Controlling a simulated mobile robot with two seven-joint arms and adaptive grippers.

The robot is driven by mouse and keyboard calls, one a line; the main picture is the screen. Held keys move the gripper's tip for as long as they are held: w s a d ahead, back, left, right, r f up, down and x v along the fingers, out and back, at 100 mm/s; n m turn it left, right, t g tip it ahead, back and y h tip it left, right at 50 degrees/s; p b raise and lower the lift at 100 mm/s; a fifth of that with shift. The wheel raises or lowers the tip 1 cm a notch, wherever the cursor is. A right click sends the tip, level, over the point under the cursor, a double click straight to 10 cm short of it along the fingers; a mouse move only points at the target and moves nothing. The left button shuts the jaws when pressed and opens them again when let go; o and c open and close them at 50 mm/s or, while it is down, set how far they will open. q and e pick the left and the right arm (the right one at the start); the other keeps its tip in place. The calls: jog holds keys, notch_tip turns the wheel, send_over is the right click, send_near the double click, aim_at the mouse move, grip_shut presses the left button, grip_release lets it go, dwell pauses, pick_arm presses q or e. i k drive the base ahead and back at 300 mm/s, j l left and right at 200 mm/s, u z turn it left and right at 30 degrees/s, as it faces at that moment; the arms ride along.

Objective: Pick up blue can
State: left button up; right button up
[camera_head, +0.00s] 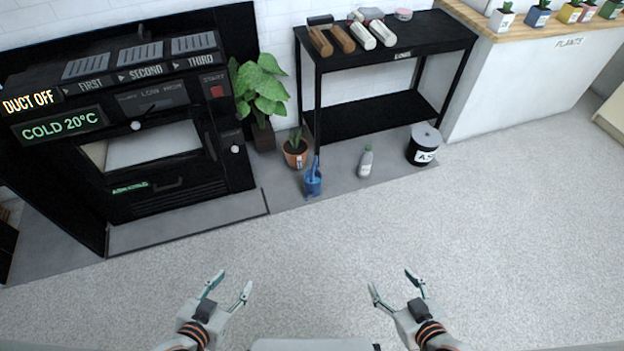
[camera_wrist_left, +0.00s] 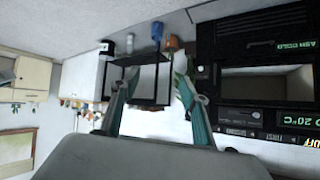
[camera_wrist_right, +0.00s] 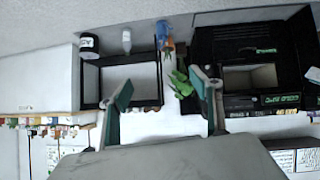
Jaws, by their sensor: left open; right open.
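A blue watering can (camera_head: 312,181) stands upright on the grey floor strip, in front of the potted plants. It also shows upside down near the top of the left wrist view (camera_wrist_left: 157,31) and the right wrist view (camera_wrist_right: 162,29). My left gripper (camera_head: 231,284) is open and empty, over the pale floor at the bottom left of the middle. My right gripper (camera_head: 391,281) is open and empty, to the right of it. Both grippers are well apart from the can.
A terracotta pot (camera_head: 295,156) stands just behind the can, left of it. A grey bottle (camera_head: 366,162) and a black ash bucket (camera_head: 423,146) stand to the right. A black furnace (camera_head: 178,205) is on the left and a black shelf table (camera_head: 365,108) behind. The pale floor (camera_head: 330,245) is clear.

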aim_at(313, 177)
jog(key=i+l+u, duration=0.25)
jog(key=i+u, duration=0.2)
jog(key=i+l+u, duration=0.65)
jog(key=i, duration=0.4)
